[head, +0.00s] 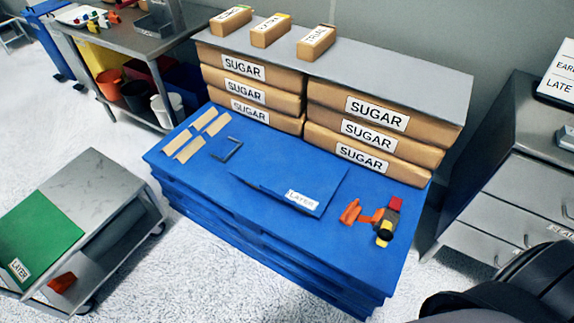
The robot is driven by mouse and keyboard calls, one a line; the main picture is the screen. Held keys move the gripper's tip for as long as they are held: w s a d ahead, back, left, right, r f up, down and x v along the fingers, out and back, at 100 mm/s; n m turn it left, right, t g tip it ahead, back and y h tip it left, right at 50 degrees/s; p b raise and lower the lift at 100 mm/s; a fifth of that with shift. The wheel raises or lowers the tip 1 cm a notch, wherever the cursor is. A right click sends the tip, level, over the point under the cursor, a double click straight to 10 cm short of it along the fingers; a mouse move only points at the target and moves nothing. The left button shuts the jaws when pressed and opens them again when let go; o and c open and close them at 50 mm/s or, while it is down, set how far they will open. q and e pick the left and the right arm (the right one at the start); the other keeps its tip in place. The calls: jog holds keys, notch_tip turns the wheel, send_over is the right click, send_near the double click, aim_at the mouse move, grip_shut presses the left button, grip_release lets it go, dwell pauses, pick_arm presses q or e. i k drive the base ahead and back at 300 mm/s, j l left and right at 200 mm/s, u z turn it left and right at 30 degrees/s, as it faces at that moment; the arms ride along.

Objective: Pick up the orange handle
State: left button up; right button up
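An orange piece (350,211), which looks like the orange handle, lies at the right part of the blue pallet-like surface (290,255). Close to its right is a cluster of small parts (385,222) in orange, dark grey, red and yellow. I cannot tell whether the orange piece touches or joins this cluster. Another orange-red object (62,283) sits on the lower shelf of the grey cart at the left. Neither of my grippers shows in the head view.
Stacked sugar bags (375,135) line the back of the blue surface. A blue sheet labelled LAYER (285,185), wooden strips (190,148) and a dark bracket (226,149) lie on it. A grey cart (100,185) stands left, a drawer cabinet (520,180) right.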

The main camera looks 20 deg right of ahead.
aim_at(349, 215)
jog(key=z, duration=1.3)
jog(key=i+j+z, duration=0.15)
jog(key=j+z, duration=0.2)
jog(key=j, duration=0.85)
jog(key=j+z, duration=0.35)
jog(key=j, duration=0.85)
